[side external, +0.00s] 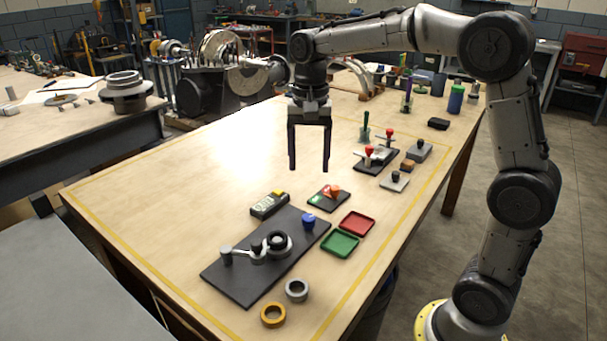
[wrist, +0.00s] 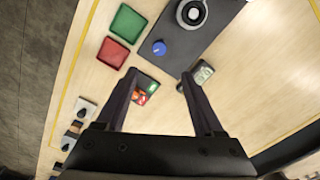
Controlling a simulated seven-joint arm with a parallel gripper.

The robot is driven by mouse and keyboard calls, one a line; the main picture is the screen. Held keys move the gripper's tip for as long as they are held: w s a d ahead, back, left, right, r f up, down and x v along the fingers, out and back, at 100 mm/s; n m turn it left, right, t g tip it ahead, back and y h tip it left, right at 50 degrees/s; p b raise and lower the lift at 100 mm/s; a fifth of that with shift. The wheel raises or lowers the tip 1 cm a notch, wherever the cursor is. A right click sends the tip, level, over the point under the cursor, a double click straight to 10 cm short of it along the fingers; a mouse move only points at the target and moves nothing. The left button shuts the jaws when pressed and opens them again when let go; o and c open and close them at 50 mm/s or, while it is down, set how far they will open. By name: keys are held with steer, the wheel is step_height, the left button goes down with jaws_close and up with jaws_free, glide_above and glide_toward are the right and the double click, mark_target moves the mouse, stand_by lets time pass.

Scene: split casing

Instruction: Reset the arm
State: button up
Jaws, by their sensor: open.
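My gripper (side external: 309,168) hangs open and empty above the wooden table (side external: 210,150), its two dark fingers pointing down. It touches nothing. In the wrist view, my gripper (wrist: 157,80) shows its fingers spread apart. Between and beyond them lie a small dark plate with an orange-red part (wrist: 140,97) and a green patch, and a grey device (wrist: 203,73) by the right finger. The arm is raised and bent over the table from the right.
A black plate (side external: 230,274) carries a linkage, a dark ring and a blue knob (side external: 308,221). Red (side external: 357,224) and green (side external: 340,244) trays, a grey ring (side external: 297,290) and a yellow ring (side external: 273,315) lie nearby. Small fixtures (side external: 376,160) stand behind. The table's left part is clear.

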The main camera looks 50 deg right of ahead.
steer(key=s+a+r+n+t, duration=0.3)
steer(key=s+r, duration=0.3)
steer(key=s, duration=0.6)
steer(key=s+a+f+n+t, duration=0.1)
steer(key=s+f+n+t, duration=0.1)
steer(key=s+f+n, duration=0.6)
steer(key=shift+s+a+n, duration=0.15)
steer(key=shift+s+n, duration=0.35)
steer(key=shift+s, duration=0.25)
